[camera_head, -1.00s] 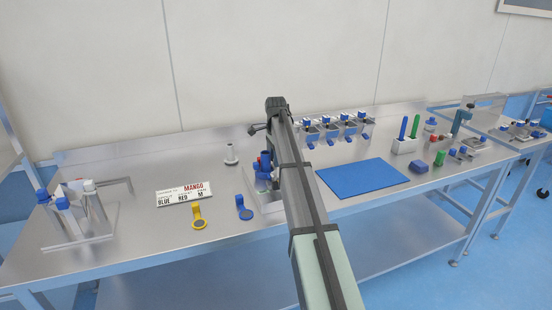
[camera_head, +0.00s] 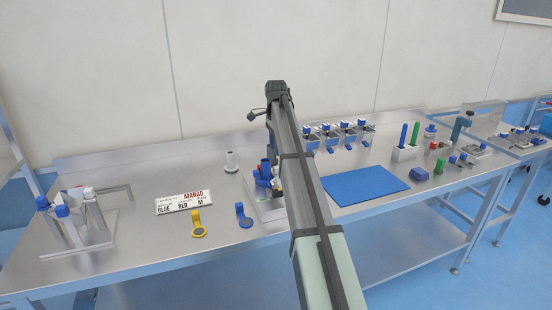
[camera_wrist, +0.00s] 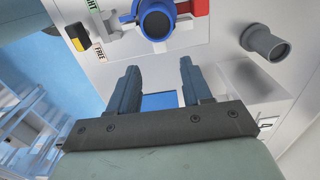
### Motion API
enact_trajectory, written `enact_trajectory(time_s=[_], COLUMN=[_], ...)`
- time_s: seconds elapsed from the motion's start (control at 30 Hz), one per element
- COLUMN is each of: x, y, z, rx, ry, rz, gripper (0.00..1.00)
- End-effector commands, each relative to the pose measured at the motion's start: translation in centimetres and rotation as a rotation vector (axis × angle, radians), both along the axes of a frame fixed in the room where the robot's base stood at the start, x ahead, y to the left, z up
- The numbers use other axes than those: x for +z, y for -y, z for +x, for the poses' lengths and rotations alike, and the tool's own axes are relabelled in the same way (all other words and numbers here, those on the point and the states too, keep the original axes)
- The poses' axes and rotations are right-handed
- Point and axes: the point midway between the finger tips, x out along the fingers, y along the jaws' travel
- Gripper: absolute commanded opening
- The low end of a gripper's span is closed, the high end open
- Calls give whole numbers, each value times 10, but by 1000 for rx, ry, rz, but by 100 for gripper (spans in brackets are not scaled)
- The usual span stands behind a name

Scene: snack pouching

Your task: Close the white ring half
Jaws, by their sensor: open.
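In the wrist view my gripper (camera_wrist: 159,78) is open and empty, its two dark fingers apart, just below a fixture. There a round blue part with a dark centre (camera_wrist: 156,19) sits between a white piece (camera_wrist: 122,20) on its left and a red block (camera_wrist: 199,7) on its right. The white piece appears to be the white ring half; the frame edge cuts it off, so I cannot tell how far open it is. The fixture also shows in the head view as a blue cluster (camera_head: 264,174) beside my arm, which partly covers it.
A yellow-and-black knob (camera_wrist: 78,37) sits near a "FREE" label, and a grey cylinder (camera_wrist: 264,43) stands at right. In the head view, a sign (camera_head: 184,202), yellow (camera_head: 198,226) and blue (camera_head: 243,217) tabs lie left of the fixture; a blue mat (camera_head: 366,187) lies right.

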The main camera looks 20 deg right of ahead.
Motion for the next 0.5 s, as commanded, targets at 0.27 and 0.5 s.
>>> enact_trajectory(time_s=[0.27,0.5], x=[41,53], y=[0,0], z=[1,0], rx=[0,0], ry=[0,0], rz=[0,0], gripper=[49,49])
